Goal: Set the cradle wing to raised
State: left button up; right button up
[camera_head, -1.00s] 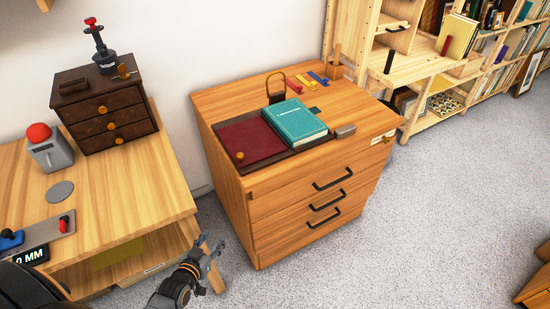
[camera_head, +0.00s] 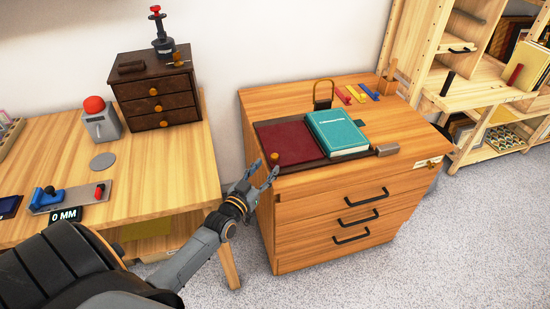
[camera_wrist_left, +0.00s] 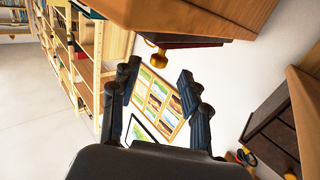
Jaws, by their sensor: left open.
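The cradle wing looks to be the dark red panel (camera_head: 290,142) with a small brass knob (camera_head: 275,156) at its front left corner. It lies flat on the cabinet top, left of a teal book (camera_head: 338,132). My left gripper (camera_head: 264,173) is open and empty, just in front of and below the knob at the cabinet's front left edge. In the left wrist view the knob (camera_wrist_left: 155,39) and the panel's edge (camera_wrist_left: 190,40) are beyond the open fingertips (camera_wrist_left: 157,75), apart from them. My right gripper is not in view.
A grey block (camera_head: 387,150) sits right of the book. A table (camera_head: 150,190) with a dark drawer box (camera_head: 156,92) stands left. Shelves (camera_head: 480,90) stand right.

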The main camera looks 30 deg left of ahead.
aim_at(273, 161)
pick_arm(q)
jog(key=w, duration=0.6)
jog(key=shift+w+a, duration=0.15)
jog(key=shift+a, duration=0.1)
jog(key=shift+c, duration=0.2)
grip_shut()
